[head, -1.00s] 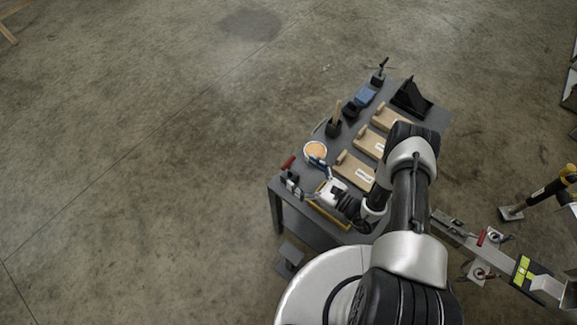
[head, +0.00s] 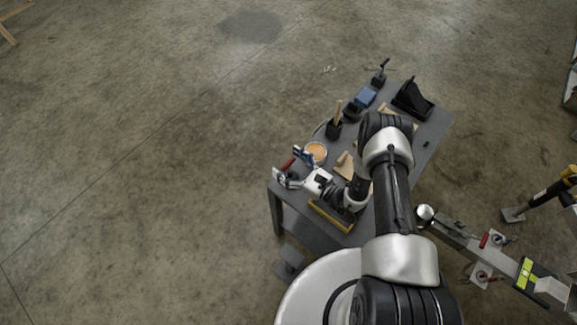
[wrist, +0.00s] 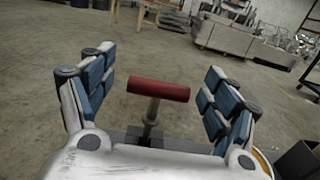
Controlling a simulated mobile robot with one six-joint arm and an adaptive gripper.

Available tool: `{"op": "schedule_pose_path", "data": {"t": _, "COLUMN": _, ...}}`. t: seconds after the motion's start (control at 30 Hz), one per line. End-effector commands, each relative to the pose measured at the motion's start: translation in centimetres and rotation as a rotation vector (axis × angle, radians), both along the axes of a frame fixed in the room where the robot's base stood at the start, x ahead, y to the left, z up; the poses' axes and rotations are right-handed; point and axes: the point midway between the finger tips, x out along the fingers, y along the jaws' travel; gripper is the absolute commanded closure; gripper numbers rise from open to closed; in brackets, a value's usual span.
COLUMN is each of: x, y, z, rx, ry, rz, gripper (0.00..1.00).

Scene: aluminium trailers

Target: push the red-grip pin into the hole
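The red-grip pin (wrist: 158,90) stands upright at the near left corner of the grey table, its red crossbar on top of a metal shaft. In the head view the red grip (head: 287,164) shows just beside my gripper (head: 291,167). In the wrist view my gripper (wrist: 160,100) is open, its blue-padded fingers on either side of the red grip with a gap at each side. The pin's lower end sits in a dark holder (wrist: 145,138), partly hidden by the gripper body. I cannot make out the hole for certain.
The grey table (head: 432,135) also carries an orange-topped round tin (head: 316,152), a yellow-edged item (head: 330,217), a blue block (head: 365,96) and a black stand (head: 411,99). An aluminium trailer beam (head: 455,238) with another red grip (head: 484,240) lies at the right.

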Motion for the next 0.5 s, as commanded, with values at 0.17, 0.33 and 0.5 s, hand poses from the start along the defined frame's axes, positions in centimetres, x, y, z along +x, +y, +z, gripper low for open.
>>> {"op": "schedule_pose_path", "data": {"t": 0.17, "x": -0.02, "y": -0.01, "z": -0.02, "rx": 0.000, "ry": 0.000, "rz": 0.000, "gripper": 0.36}}
{"op": "schedule_pose_path", "data": {"t": 0.33, "x": -0.03, "y": -0.01, "z": -0.03, "rx": 0.000, "ry": 0.000, "rz": 0.000, "gripper": 0.47}}
{"op": "schedule_pose_path", "data": {"t": 0.5, "x": -0.03, "y": -0.01, "z": -0.03, "rx": 0.000, "ry": 0.000, "rz": 0.000, "gripper": 0.58}}
